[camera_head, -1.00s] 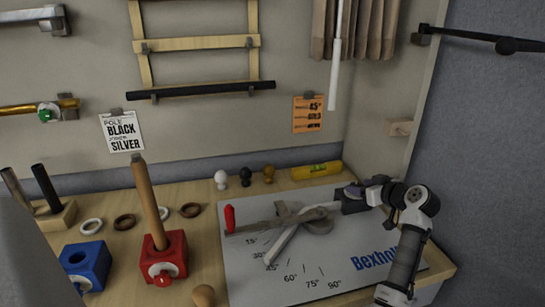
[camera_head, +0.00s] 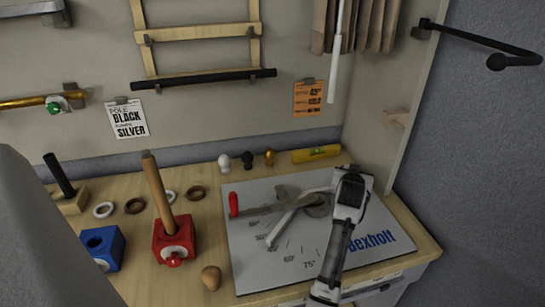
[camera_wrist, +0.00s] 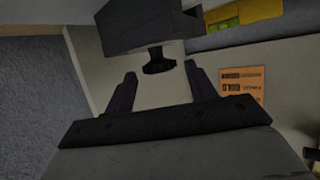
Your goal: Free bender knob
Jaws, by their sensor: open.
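The bender (camera_head: 285,206) lies on a grey angle-marked plate (camera_head: 255,245), with its red-ended lever (camera_head: 233,205) pointing left. In the wrist view a small dark knob (camera_wrist: 158,65) sticks out of a dark grey block (camera_wrist: 140,25). My gripper (camera_wrist: 160,73) is open, with one finger on each side of the knob in that picture; I cannot tell whether either touches it. In the head view my wrist (camera_head: 350,190) covers the right end of the bender and hides the knob and my fingertips.
A yellow level (camera_head: 316,154) lies behind the plate. A red block (camera_head: 173,240) with a wooden pole and a blue block (camera_head: 102,247) stand to the left. A side wall (camera_head: 393,120) rises close to the right. An orange card (camera_head: 308,98) hangs on the back wall.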

